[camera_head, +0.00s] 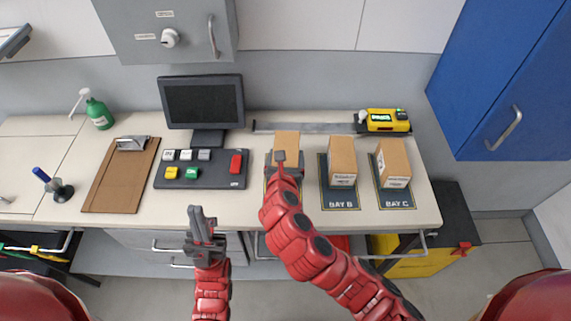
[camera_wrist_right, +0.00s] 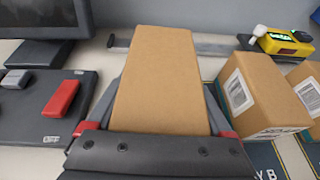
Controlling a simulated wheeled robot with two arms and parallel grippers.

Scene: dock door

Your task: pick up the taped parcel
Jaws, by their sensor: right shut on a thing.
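A brown cardboard parcel (camera_head: 287,140) stands at the leftmost bay on the counter. It also fills the middle of the right wrist view (camera_wrist_right: 158,75); I cannot make out tape on the face shown. My right gripper (camera_head: 284,164) is shut on this parcel, with a finger along each side. The parcel's lower part is hidden by my gripper, so I cannot tell if it touches the counter. Two more parcels stand to its right, one at Bay B (camera_head: 342,161) and one at Bay C (camera_head: 393,163), both with white labels. My left gripper (camera_head: 203,226) is empty in front of the counter's edge.
A button panel (camera_head: 206,181) and a monitor (camera_head: 203,102) stand left of the held parcel. A clipboard (camera_head: 121,178) and green bottle (camera_head: 98,112) are further left. A yellow device (camera_head: 384,121) sits behind the bays. A blue cabinet (camera_head: 500,75) hangs at the right.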

